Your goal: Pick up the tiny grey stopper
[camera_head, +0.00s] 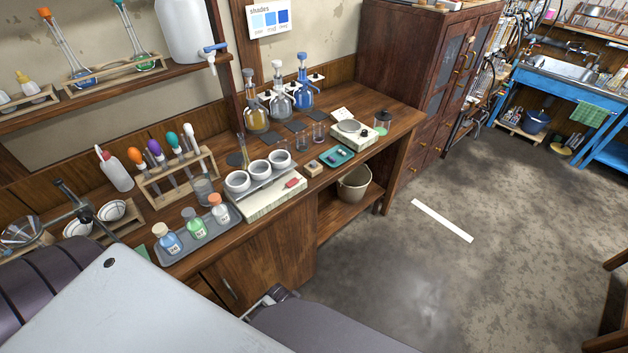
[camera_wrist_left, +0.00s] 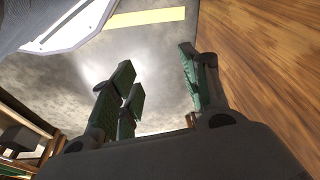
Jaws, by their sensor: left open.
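A small teal tray (camera_head: 349,151) lies on the wooden bench in the head view, in front of the balance. Tiny pale or greyish pieces lie in it; they are too small for me to tell if one is the grey stopper. I cannot pick out the stopper for sure anywhere else. My left gripper shows in the left wrist view (camera_wrist_left: 160,92), its green-padded fingers spread apart with nothing between them. Floor and a wooden panel lie beyond the fingers, and the gripper is away from the tray. My right gripper is not in view.
The bench (camera_head: 350,185) also holds a white block with several bowls (camera_head: 238,182), a grey tray of labelled bottles (camera_head: 196,228), a dropper rack (camera_head: 178,172), flasks (camera_head: 280,101) and a balance (camera_head: 354,136). A bucket (camera_head: 354,184) stands on the shelf below. Open floor (camera_head: 400,270) lies right.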

